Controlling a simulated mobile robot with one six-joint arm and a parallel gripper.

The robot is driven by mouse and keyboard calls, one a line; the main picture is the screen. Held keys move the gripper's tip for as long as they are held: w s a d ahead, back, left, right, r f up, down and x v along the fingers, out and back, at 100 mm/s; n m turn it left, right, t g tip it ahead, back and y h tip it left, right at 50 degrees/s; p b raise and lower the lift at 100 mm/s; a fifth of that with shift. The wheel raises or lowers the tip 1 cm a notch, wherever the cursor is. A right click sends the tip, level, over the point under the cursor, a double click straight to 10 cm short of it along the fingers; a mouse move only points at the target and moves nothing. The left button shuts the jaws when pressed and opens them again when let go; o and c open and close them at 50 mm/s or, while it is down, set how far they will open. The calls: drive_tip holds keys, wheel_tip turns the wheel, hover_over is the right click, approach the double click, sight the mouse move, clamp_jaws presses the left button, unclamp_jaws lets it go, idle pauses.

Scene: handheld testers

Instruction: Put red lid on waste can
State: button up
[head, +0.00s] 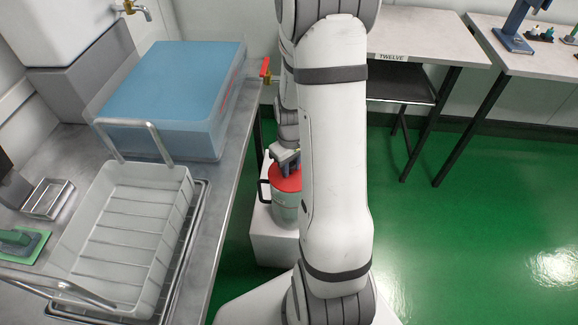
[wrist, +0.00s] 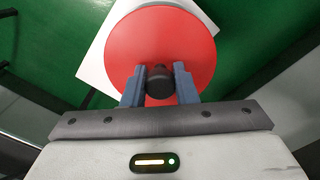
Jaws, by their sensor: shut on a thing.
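The round red lid (wrist: 160,45) fills the middle of the wrist view, with a dark knob (wrist: 158,82) at its centre. My gripper (wrist: 158,78) is shut on that knob, one finger on each side. In the head view the red lid (head: 286,179) is over the top of the grey waste can (head: 285,209), which has a dark handle at its left. Lid and can top look very close; I cannot tell whether the lid is fully seated. My gripper (head: 285,160) is above the lid, and my arm hides the can's right side.
The can stands on a white block (head: 272,245). A metal bench (head: 232,140) on the left bears a white wire-handled basket (head: 130,230) and a blue-topped box (head: 175,85). A table labelled TWELVE (head: 430,45) is at the back right. Green floor (head: 460,220) is open at right.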

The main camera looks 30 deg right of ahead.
drive_tip(key=shift+f, duration=0.2)
drive_tip(key=o, duration=1)
wheel_tip(320, 180, up, 12)
drive_tip(key=p, duration=0.3)
drive_tip(key=s+a+r, duration=0.3)
drive_tip(key=s+a, duration=0.1)
drive_tip(key=s+a+r+m+t, duration=0.1)
drive_tip(key=s+a+r, duration=0.3)
drive_tip(key=s+a+r+m, duration=0.1)
drive_tip(key=s+a+r, duration=0.3)
drive_tip(key=shift+a+t, duration=0.3)
drive_tip(key=shift+a, duration=0.1)
drive_tip(key=shift+s, duration=0.1)
